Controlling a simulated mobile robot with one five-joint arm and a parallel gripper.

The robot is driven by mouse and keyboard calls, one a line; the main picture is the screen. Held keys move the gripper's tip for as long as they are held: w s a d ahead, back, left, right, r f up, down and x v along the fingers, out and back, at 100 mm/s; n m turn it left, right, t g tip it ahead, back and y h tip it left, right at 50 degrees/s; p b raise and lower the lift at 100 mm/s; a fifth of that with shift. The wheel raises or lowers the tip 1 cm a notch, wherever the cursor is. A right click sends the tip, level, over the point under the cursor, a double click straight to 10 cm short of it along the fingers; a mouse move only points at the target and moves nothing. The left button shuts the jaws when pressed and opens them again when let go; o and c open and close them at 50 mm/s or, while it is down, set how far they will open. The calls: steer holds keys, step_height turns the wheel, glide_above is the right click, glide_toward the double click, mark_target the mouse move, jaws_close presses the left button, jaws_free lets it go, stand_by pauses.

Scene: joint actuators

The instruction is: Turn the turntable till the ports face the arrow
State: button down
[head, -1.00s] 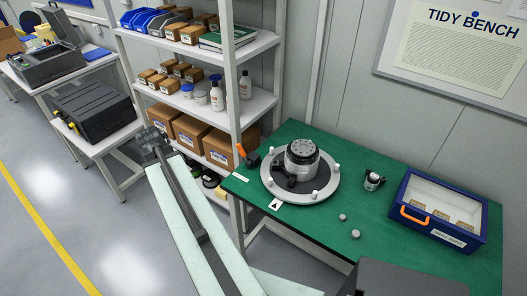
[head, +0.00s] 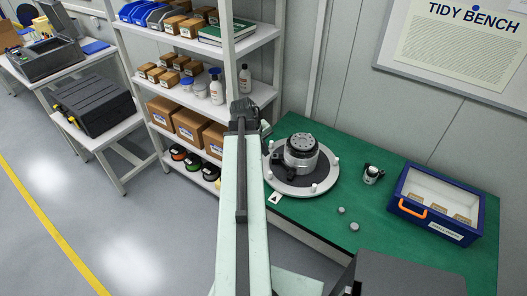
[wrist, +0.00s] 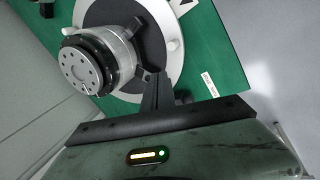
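The turntable (head: 318,186) is a pale round plate with a dark centre and white pegs around its rim, on the green bench. A silver and black actuator (head: 301,152) stands on it, and it also shows in the wrist view (wrist: 92,62). The arrow (head: 275,198) is a black triangle on a white card at the turntable's front edge. My gripper (head: 243,108) is left of the turntable in the head view. In the wrist view its fingers (wrist: 154,92) appear together, near the plate's rim; contact cannot be told.
A small black and silver part (head: 372,174) and two grey knobs (head: 347,217) lie right of the turntable. A blue case with an orange handle (head: 412,211) is at the bench's right. Shelving (head: 262,92) stands close behind my gripper. A white label (wrist: 209,85) lies on the bench.

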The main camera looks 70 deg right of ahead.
step_height(320, 180, down, 10)
steer(key=b, duration=0.9)
steer(key=shift+f, duration=0.1)
steer(key=shift+s+a, duration=0.65)
steer(key=shift+a, duration=0.05)
